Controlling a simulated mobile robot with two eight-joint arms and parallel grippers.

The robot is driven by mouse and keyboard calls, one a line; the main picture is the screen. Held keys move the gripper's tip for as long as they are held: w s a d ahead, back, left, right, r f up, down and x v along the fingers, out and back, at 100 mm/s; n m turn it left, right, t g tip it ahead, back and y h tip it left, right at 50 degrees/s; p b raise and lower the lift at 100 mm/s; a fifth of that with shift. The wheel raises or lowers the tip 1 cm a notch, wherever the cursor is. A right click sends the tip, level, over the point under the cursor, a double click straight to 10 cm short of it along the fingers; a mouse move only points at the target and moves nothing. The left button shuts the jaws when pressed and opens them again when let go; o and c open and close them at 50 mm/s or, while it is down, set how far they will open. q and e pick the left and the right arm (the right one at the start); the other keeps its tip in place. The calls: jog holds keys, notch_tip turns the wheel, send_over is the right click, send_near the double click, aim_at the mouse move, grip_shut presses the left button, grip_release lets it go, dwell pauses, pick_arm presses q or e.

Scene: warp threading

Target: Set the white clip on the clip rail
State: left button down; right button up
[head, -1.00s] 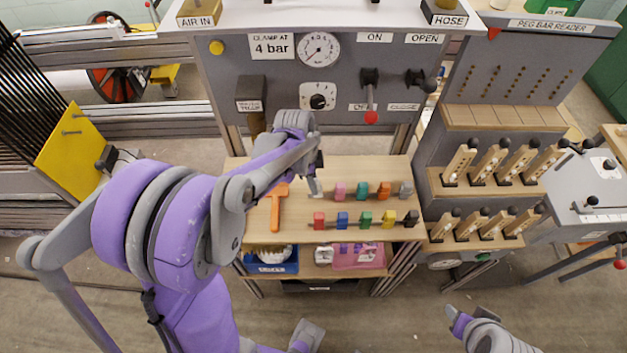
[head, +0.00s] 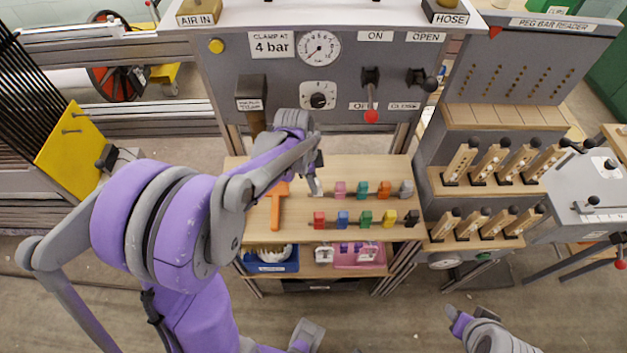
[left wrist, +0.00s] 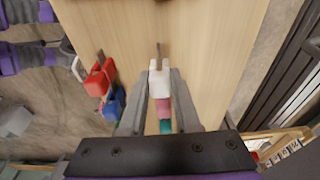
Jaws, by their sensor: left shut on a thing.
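The white clip (head: 317,187) is held upright at the left end of the back row of clips, over the wooden shelf. My left gripper (left wrist: 159,92) is shut on the white clip (left wrist: 159,76), with one finger on each side. In the left wrist view a thin rail end (left wrist: 158,50) sticks out past the clip, and a pink clip (left wrist: 163,108) lies in line behind it. The clip rail itself is mostly hidden by the clips. I cannot tell whether the white clip is fully seated on it.
The back row also has a pink clip (head: 340,189), a teal clip (head: 362,189), an orange clip (head: 384,189) and a grey clip (head: 406,188). A front row starts with a red clip (head: 319,219).

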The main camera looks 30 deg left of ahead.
pick_arm(q)
jog(key=shift+f+b, duration=0.7)
jog(key=shift+f, duration=0.25)
jog(key=c, duration=0.5)
grip_release()
jog(key=shift+c, duration=0.2)
notch_tip(320, 180, up, 11)
jog(key=s+a+p, duration=0.1)
jog(key=shift+a+f, duration=0.15)
jog(key=shift+a, duration=0.15)
jog(key=s+d+n+t+y+p, duration=0.1)
jog(key=s+d+n+t, duration=0.3)
jog(key=s+d+n, duration=0.5)
jog(key=s+n+p, duration=0.1)
jog(key=s+n, duration=0.1)
jog(key=s, duration=0.2)
jog(key=shift+s+d+n+y+p, duration=0.3)
jog(key=shift+s+y+p, duration=0.05)
jog(key=shift+s+y, duration=0.05)
